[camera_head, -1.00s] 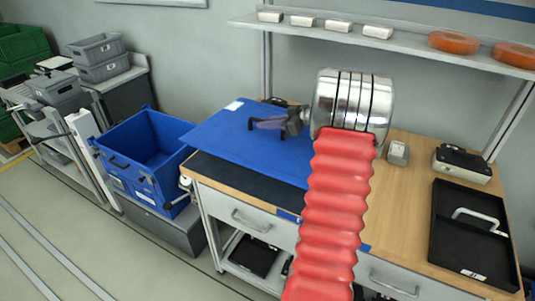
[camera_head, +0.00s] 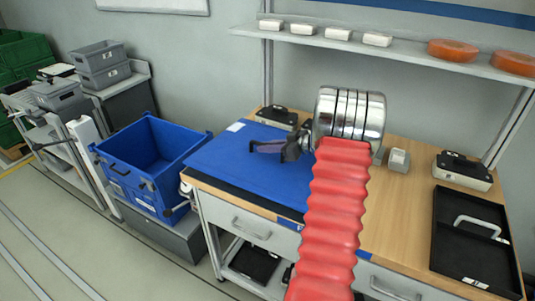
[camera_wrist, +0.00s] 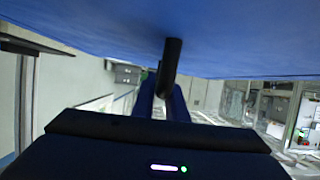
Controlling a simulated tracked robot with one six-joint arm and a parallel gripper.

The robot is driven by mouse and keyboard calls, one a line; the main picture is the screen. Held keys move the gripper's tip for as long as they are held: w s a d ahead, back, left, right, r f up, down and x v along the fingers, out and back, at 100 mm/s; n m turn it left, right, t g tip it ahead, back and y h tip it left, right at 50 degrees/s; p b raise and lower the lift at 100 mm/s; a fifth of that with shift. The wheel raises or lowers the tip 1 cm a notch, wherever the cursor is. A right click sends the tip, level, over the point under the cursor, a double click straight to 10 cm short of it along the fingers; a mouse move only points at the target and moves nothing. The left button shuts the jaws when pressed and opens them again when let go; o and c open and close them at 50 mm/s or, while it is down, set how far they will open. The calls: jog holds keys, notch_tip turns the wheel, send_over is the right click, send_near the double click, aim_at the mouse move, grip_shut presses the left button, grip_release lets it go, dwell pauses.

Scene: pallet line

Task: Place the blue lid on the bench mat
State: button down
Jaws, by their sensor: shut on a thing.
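The blue lid (camera_head: 232,168) is a wide flat panel, lying about level over the left part of the bench. It also fills the top of the wrist view (camera_wrist: 90,30). My gripper (camera_head: 258,147) is shut on the lid's dark handle (camera_wrist: 172,60), with its fingers on the handle in the wrist view. The dark bench mat (camera_head: 240,197) shows only as a thin strip along the lid's front edge; the rest is hidden under the lid. I cannot tell whether the lid touches the mat.
An open blue crate (camera_head: 135,165) stands left of the bench. A black device (camera_head: 277,116) sits behind the lid. A small grey box (camera_head: 398,160), another device (camera_head: 463,170) and a black tray (camera_head: 465,262) are on the right. A shelf (camera_head: 390,52) hangs above.

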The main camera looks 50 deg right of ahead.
jog(key=shift+f, duration=1.4)
jog(key=c, duration=1.8)
grip_release()
jog(key=shift+o, duration=0.2)
jog(key=shift+s, duration=0.1)
jog(key=v, duration=1.1)
jog(key=shift+s+d, duration=0.15)
jog(key=shift+s, duration=0.25)
jog(key=shift+r, duration=0.1)
